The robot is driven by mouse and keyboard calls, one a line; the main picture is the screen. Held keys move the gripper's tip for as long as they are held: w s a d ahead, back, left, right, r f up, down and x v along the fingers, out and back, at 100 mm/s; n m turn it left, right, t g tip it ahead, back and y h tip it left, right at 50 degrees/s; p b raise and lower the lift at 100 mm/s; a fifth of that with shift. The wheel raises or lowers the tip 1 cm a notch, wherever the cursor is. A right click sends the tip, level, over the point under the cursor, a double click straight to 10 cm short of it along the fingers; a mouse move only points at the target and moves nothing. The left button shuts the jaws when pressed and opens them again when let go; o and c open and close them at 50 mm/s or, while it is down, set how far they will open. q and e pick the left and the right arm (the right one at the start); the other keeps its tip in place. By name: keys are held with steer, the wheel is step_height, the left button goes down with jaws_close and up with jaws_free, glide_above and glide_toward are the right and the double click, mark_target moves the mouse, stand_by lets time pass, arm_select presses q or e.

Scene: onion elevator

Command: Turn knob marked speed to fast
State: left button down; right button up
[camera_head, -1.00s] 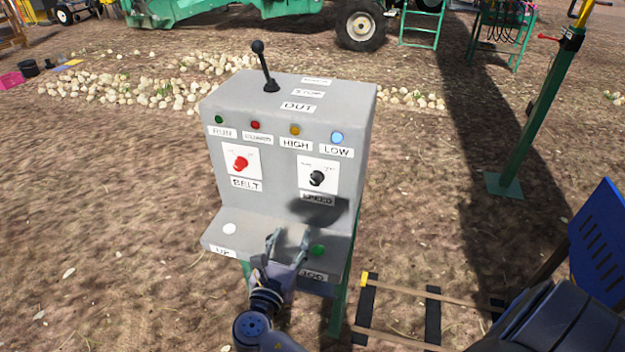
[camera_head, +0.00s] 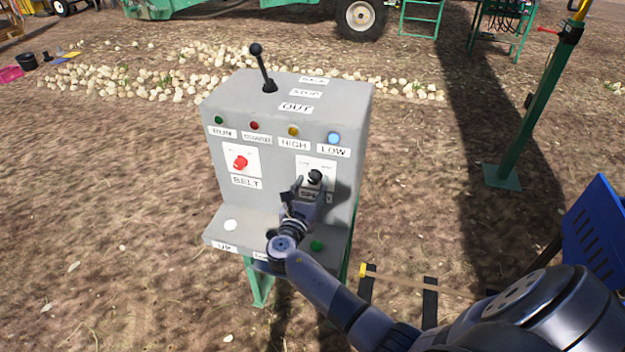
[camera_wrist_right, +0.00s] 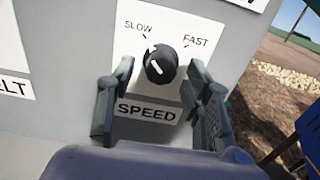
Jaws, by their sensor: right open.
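The black speed knob (camera_head: 315,177) is on the right of the grey control box's front face (camera_head: 280,190). In the right wrist view the speed knob (camera_wrist_right: 160,62) sits between the words SLOW and FAST, above the SPEED label (camera_wrist_right: 147,112). A white mark on it seems to lean toward SLOW. My right gripper (camera_head: 303,188) is in front of the panel, just below the knob, and partly covers the SPEED label. In the wrist view the right gripper (camera_wrist_right: 161,72) is open, with one finger on each side of the knob and gaps between. My left gripper is not in view.
A red BELT knob (camera_head: 241,163) is left of the speed knob. A black lever (camera_head: 262,68) rises from the box top. A white button (camera_head: 230,226) and green button (camera_head: 316,245) are on the lower ledge. A green post (camera_head: 540,110) stands right.

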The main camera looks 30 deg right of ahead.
steer(key=shift+w+d, duration=0.45)
steer(key=shift+d, duration=0.05)
steer(key=shift+c, duration=0.5)
jaws_close()
